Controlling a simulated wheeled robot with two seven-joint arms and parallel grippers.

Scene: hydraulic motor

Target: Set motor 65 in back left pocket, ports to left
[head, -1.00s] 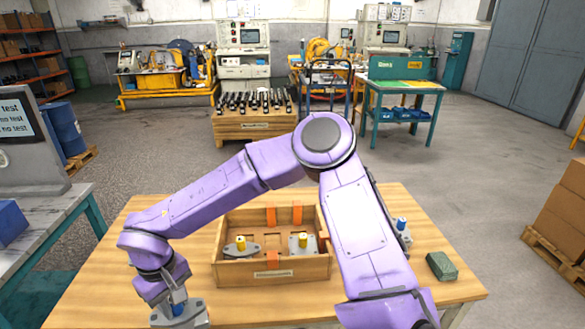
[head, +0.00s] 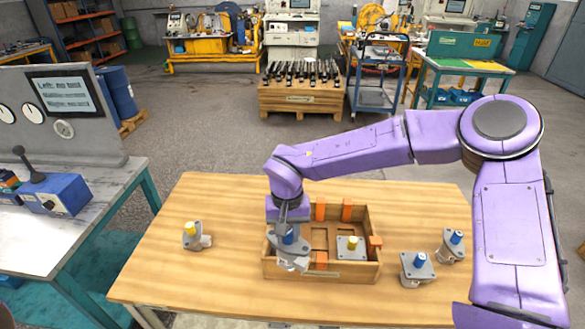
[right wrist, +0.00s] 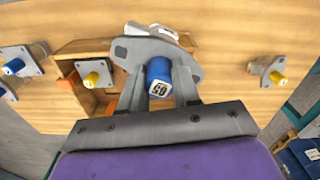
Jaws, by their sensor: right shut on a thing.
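My right gripper (head: 287,222) is shut on a grey motor (head: 287,249) with a blue cap. The right wrist view shows its blue cap (right wrist: 159,80) between the fingers; its printed number is turned and hard to read. The held motor appears above the front left corner of the wooden box (head: 345,279). My gripper and the motor hide the box's left side, so I cannot tell what lies there. A yellow-capped motor (head: 351,246) sits in the box's front right. My left gripper is not in view.
A yellow-capped motor (head: 193,236) stands on the table (head: 220,200) left of the box. Two blue-capped motors stand to the right, one nearer (head: 417,268) and one farther back (head: 453,244). Orange blocks (head: 347,208) line the box. Bare tabletop lies left of the box.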

